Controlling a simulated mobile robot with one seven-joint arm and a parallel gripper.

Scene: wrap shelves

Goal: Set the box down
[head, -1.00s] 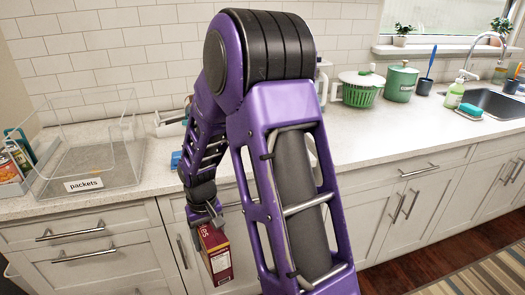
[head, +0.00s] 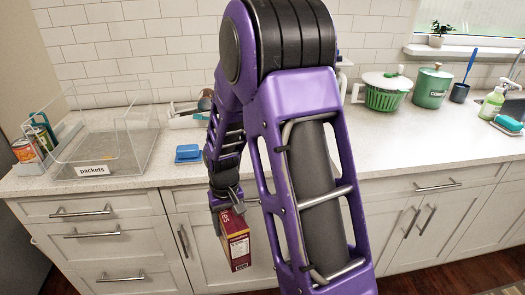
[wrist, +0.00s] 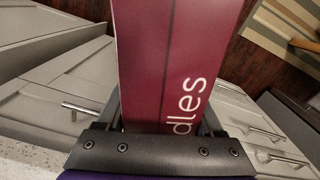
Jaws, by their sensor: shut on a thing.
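A dark red box (head: 236,241) hangs from my gripper (head: 226,203) in the head view, in front of the lower cabinets and below the counter's front edge. My gripper is shut on the box near its top end. In the wrist view the red box (wrist: 175,60) fills the middle, with part of a word ending in "dles" on it, between the two fingers (wrist: 165,118). The fingers' tips are mostly hidden by the box.
The white counter (head: 380,150) has a clear bin labelled packets (head: 105,135) at left, with a tray of cans (head: 28,150) beside it. A blue sponge-like item (head: 188,153) lies near the middle. A green colander (head: 384,95) and canister (head: 431,88) stand at the back right.

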